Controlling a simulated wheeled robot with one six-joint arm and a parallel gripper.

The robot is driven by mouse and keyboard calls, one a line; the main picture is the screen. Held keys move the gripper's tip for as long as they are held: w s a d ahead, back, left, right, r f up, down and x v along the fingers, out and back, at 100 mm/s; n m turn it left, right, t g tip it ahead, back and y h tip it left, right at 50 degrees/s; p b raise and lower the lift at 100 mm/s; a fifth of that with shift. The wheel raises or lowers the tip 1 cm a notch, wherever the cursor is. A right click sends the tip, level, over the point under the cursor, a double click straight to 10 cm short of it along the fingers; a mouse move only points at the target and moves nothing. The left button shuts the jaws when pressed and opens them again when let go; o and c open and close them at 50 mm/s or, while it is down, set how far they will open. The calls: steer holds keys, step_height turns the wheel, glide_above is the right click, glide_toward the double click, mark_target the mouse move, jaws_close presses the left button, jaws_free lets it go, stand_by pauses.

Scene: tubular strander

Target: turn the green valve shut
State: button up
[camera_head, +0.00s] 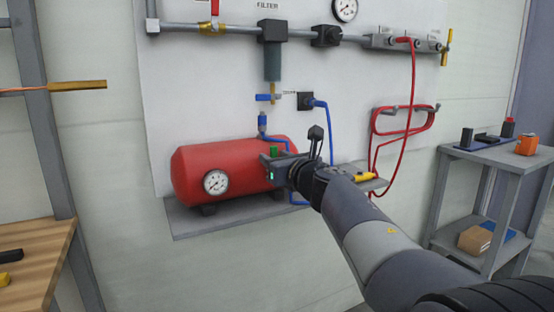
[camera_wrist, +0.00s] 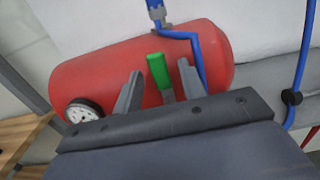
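The green valve handle (camera_wrist: 158,70) shows in the wrist view in front of the red tank, pointing up and slightly tilted, with a grey stem below it. My gripper (camera_wrist: 160,67) is open, with one finger on each side of the handle and a visible gap on both sides. In the head view the green handle (camera_head: 273,151) is a small patch at the tank's right end, and my gripper (camera_head: 268,166) is right at it, partly hiding it. The red tank (camera_head: 215,160) lies on a grey wall shelf.
A pressure gauge (camera_head: 216,182) sits on the tank's front. A blue hose (camera_wrist: 195,55) runs close behind the right finger. Above are a filter (camera_head: 272,60) and a blue-handled valve (camera_head: 265,97). A red hose (camera_head: 405,120) hangs at right, with a grey cart (camera_head: 500,155) beyond.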

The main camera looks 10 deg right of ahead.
steer(key=v, duration=1)
steer(key=shift+s+p, duration=0.4)
steer(key=shift+p, duration=0.05)
steer(key=shift+d+r, duration=0.1)
steer(key=x, duration=1.1)
steer(key=shift+b, duration=0.45)
steer(key=shift+s+d, duration=0.1)
steer(key=shift+s, duration=0.1)
